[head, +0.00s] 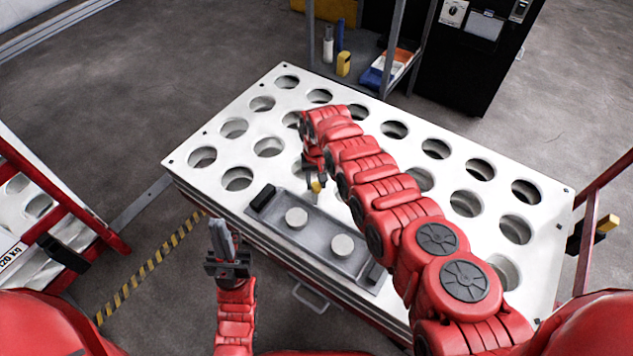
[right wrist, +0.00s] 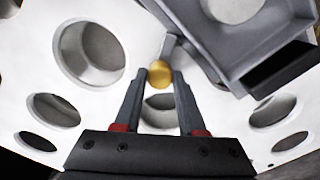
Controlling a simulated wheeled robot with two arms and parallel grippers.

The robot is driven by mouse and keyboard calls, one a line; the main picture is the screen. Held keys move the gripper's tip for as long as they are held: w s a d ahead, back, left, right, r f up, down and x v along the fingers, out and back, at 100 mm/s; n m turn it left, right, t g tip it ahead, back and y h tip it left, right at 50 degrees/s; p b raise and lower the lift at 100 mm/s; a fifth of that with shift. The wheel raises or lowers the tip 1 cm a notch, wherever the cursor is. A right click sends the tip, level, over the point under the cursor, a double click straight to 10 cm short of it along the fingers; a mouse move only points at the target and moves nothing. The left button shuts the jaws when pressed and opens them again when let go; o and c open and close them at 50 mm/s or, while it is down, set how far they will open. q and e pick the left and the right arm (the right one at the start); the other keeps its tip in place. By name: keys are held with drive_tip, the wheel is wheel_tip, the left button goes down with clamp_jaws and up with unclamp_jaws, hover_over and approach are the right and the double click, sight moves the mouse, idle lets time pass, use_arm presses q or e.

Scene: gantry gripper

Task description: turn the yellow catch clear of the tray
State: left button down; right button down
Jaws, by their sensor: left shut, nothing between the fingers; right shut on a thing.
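The yellow catch (head: 316,186) sits at the far long edge of the grey tray (head: 318,252), partly behind my right gripper in the head view. In the right wrist view its round yellow knob (right wrist: 160,74) is between the fingertips of my right gripper (right wrist: 159,82), which is shut on it. A short grey bar runs from the knob up to the tray's edge (right wrist: 228,40); I cannot tell whether it overlaps the rim. The tray holds two pale round discs (head: 342,245). My left gripper (head: 221,226) is shut and empty, in front of the table's near left side.
The white table (head: 225,205) has rows of round holes. The tray has black end blocks (head: 262,198). A shelf with bottles (head: 328,45) and a black cabinet (head: 470,60) stand behind. A red frame (head: 70,195) stands at left.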

sight(317, 185)
drive_tip(key=n+b, duration=0.1)
drive_tip(key=n, duration=0.4)
drive_tip(key=shift+n, duration=0.3)
drive_tip(key=n+b, duration=0.1)
drive_tip(key=n, duration=0.5)
drive_tip(key=shift+n+b, duration=0.3)
drive_tip(key=shift+n, duration=0.1)
drive_tip(key=c, duration=0.5)
unclamp_jaws()
drive_tip(key=shift+r, duration=0.1)
drive_tip(key=shift+r, duration=0.4)
wheel_tip(317, 185, up, 16)
drive_tip(key=p, duration=0.4)
drive_tip(key=shift+r, duration=0.25)
